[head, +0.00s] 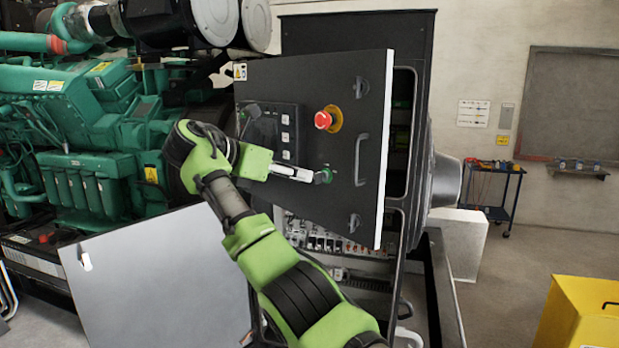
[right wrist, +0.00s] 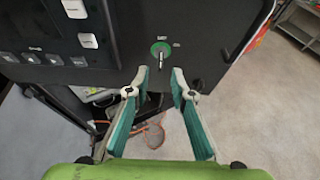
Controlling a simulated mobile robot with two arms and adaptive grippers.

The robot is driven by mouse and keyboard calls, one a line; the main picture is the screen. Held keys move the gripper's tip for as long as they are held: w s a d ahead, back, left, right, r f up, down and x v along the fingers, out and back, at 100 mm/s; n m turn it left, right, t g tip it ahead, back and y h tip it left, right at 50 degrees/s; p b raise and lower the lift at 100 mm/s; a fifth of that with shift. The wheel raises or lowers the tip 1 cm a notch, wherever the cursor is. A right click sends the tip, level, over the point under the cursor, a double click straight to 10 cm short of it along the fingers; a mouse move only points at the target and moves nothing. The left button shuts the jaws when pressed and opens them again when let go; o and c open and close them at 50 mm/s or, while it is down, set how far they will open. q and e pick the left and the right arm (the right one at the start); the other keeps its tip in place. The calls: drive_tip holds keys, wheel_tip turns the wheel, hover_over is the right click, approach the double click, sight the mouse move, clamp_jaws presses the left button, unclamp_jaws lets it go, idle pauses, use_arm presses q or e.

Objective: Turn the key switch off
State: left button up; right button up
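The key switch (right wrist: 160,48) is a round green plate with a small metal key standing out of it, on the dark control panel door (head: 345,75). In the head view the key switch (head: 326,174) shows as a small green spot low on the door, partly hidden by my right gripper (head: 313,177). In the right wrist view my right gripper (right wrist: 160,74) is open, with its two fingertips apart on either side of the key's near end. Touch between fingers and key cannot be made out. My left gripper is not in view.
A red emergency stop button (head: 323,120) sits above the key switch. A door handle (head: 360,159) stands to its right. A grey panel (head: 160,285) and green engine (head: 85,130) are at left. A yellow box (head: 580,318) stands at lower right; floor there is open.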

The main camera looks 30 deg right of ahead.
drive_tip(key=v, duration=0.6)
idle(0.3)
